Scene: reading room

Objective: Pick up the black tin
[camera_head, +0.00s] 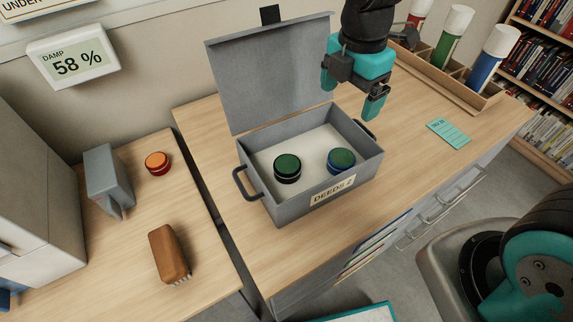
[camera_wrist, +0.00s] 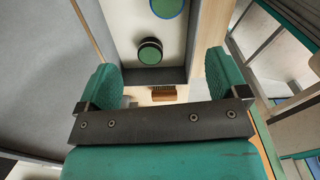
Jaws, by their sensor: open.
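The black tin (camera_head: 287,168) is short and round with a green lid. It stands inside the open grey box (camera_head: 296,207), towards the left, and shows in the wrist view (camera_wrist: 150,51) beyond my fingers. A blue tin (camera_head: 341,161), also with a green lid, stands to its right in the box; it shows at the top edge of the wrist view (camera_wrist: 166,8). My gripper (camera_head: 349,95) is open and empty, above the box's back right side. In the wrist view its teal fingers (camera_wrist: 164,83) are wide apart, with no tin between them.
The box's raised lid (camera_head: 268,75) stands behind it, left of my gripper. A wooden rack (camera_head: 452,82) with several cylinders and a teal card (camera_head: 448,134) lie to the right.

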